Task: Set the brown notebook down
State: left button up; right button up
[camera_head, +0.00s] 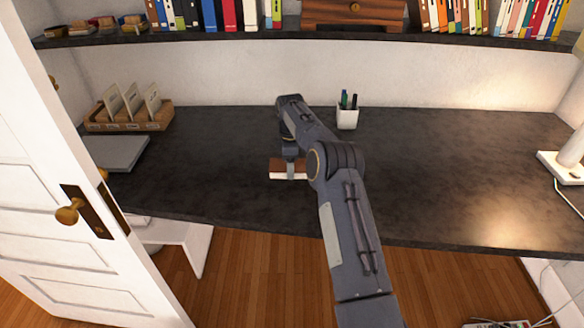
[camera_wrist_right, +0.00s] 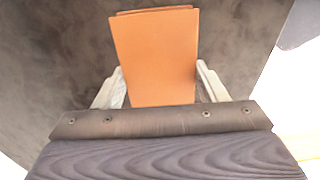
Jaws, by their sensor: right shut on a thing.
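The brown notebook (camera_head: 278,166) shows in the head view near the middle-left of the dark desk (camera_head: 420,165), its pale page edge facing me. In the right wrist view the notebook (camera_wrist_right: 155,55) looks orange-brown and stands out from between the two pale fingers. My right gripper (camera_head: 290,158) is shut on it, pointing down at the desk. The gripper also shows in the right wrist view (camera_wrist_right: 158,88). I cannot tell whether the notebook touches the desk top. Part of it is hidden by my gripper. My left gripper is not in view.
A white pen cup (camera_head: 347,118) stands just behind my right arm. A wooden card holder (camera_head: 130,122) and a grey laptop-like slab (camera_head: 115,152) lie at the left. A lamp base (camera_head: 562,168) is at the far right. An open white door (camera_head: 60,190) stands at the left. The desk's right half is clear.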

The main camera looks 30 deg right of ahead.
jog(key=shift+w+d+f+p, duration=0.35)
jog(key=shift+w+d+f, duration=0.05)
jog(key=shift+w+f, duration=0.3)
jog(key=shift+w+d+f+p, duration=0.15)
jog(key=shift+f+p, duration=0.2)
jog(key=shift+f, duration=0.05)
notch_tip(320, 180, down, 3)
jog(key=shift+p, duration=0.5)
jog(key=shift+f, duration=0.1)
jog(key=shift+f, duration=0.2)
jog(key=o, duration=1.1)
jog(key=shift+r, duration=0.15)
